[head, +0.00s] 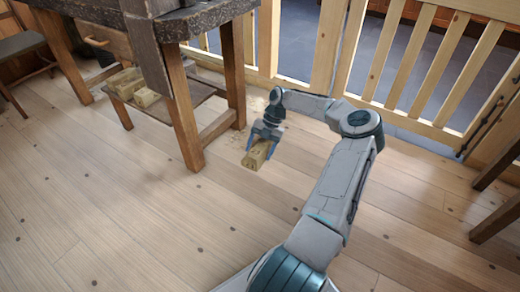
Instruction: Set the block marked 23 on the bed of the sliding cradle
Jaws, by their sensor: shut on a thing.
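My gripper (263,143) points down, right of the workbench's front leg, and is shut on a pale wooden block (257,155). The block has dark marks on it, too small to read, so I cannot tell whether it is the one marked 23. I cannot tell how high it is above the floor. The sliding cradle cannot be made out in this view.
The dark-topped workbench (205,17) stands on thick wooden legs at upper left. Several pale wooden blocks (146,97) lie on its low shelf. A slatted wooden railing (415,60) runs behind my arm. Dark furniture legs (497,216) stand at right. The plank floor at left is clear.

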